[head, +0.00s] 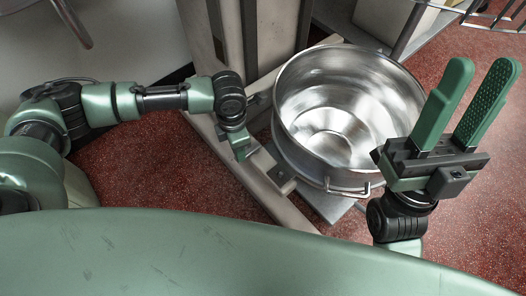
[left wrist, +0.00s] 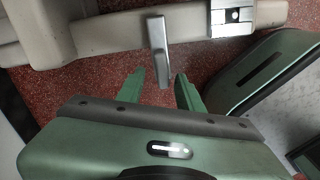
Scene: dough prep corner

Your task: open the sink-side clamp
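The clamp lever (left wrist: 158,45), a flat grey metal handle, stands out from a pale frame arm (left wrist: 110,35) in the left wrist view. I take it to be the sink-side clamp; in the head view I cannot make it out. My left gripper (left wrist: 160,80) is open, and the lever's free end shows between its fingertips, with a gap on each side. In the head view the left gripper (head: 240,148) is beside the frame arm, left of the steel bowl (head: 345,110). My right gripper (head: 482,68) is open and empty, raised at the right of the bowl.
A metal bracket with a pin (left wrist: 232,17) sits on the frame arm, right of the lever. The mixer column (head: 275,35) stands behind the bowl. A pale basin-like surface with a pipe (head: 72,20) is at upper left. Red speckled floor (head: 150,165) is clear around the frame.

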